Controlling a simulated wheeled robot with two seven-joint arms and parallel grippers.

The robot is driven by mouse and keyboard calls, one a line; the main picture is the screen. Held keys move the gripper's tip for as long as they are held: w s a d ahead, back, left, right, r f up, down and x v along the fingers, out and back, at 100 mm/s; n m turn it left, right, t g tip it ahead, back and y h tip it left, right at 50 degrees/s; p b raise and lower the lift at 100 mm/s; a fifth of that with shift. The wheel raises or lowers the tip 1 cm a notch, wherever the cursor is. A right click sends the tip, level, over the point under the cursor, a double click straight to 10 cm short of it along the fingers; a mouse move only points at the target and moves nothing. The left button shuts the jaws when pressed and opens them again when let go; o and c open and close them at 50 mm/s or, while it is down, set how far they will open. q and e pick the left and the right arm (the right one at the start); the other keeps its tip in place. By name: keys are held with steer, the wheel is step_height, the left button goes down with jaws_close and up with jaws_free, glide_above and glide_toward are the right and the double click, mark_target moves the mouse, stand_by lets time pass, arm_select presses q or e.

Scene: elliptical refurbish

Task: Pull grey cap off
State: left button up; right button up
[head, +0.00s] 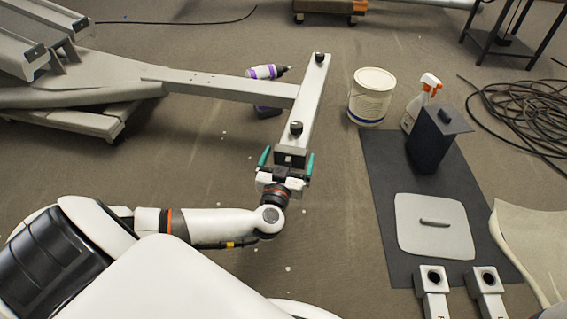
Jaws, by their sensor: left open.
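A light grey crossbar (309,100) of the elliptical frame lies across the end of a long beam (215,83). A dark grey cap (291,159) appears to sit on its near end, partly hidden by my gripper. My left gripper (287,160) is at this near end, with one teal finger on each side of it. The fingers are spread apart, with a gap showing on both sides. Whether either finger touches the cap, I cannot tell. My right gripper is out of view.
A white bucket (371,96) and a spray bottle (419,104) stand to the right. A dark mat (385,180) holds a dark box (433,142) and a light panel (412,240). Coiled cable (525,110) lies far right.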

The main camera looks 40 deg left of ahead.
arm_select(q)
steer(key=shift+b+x, duration=0.3)
steer(key=shift+x, duration=0.6)
steer(key=shift+c, duration=0.2)
steer(key=c, duration=1.6)
steer(key=shift+c, duration=0.2)
steer(key=shift+s+d, duration=0.1)
steer(key=shift+s, duration=0.05)
